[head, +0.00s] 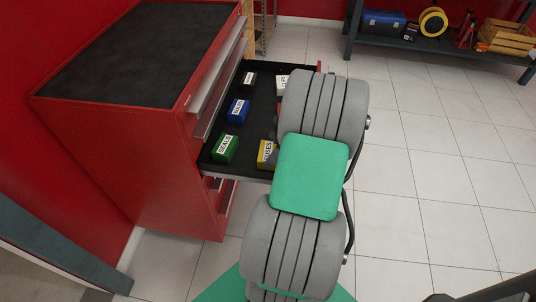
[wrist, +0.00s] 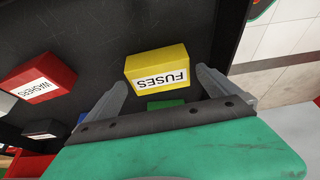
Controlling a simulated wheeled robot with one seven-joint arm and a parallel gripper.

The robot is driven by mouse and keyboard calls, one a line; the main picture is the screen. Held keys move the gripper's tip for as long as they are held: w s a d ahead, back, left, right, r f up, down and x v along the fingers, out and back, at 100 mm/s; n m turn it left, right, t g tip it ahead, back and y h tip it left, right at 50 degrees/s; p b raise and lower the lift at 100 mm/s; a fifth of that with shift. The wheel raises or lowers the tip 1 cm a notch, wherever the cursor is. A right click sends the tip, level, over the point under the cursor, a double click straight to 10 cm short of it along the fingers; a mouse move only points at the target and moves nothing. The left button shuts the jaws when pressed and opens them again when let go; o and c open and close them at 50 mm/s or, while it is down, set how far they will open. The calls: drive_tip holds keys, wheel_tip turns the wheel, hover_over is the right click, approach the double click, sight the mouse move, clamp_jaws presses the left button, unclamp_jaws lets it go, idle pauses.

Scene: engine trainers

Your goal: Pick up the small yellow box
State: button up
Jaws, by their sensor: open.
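The small yellow box (head: 266,155), labelled FUSES, sits in the open black-lined drawer (head: 245,110) of a red tool cabinet. In the head view my arm partly covers its right side. In the wrist view the yellow box (wrist: 157,67) shows whole, its white label facing my gripper. My gripper (wrist: 159,78) is open, with one grey finger to the left of the box and one to the right. I see gaps between the fingers and the box; nothing is held. In the head view my arm hides the fingers.
Green (head: 225,148), blue (head: 238,110) and black (head: 249,79) boxes stand in the drawer's left part. A white-labelled box (head: 282,84) is partly hidden behind my arm. A red WASHERS box (wrist: 38,82) shows in the wrist view. The tiled floor at right is clear.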

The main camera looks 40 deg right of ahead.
sight(269, 151)
drive_tip(key=x, duration=0.3)
drive_tip(key=shift+w+f, duration=0.15)
drive_tip(key=shift+c, duration=0.2)
drive_tip(key=c, duration=1.2)
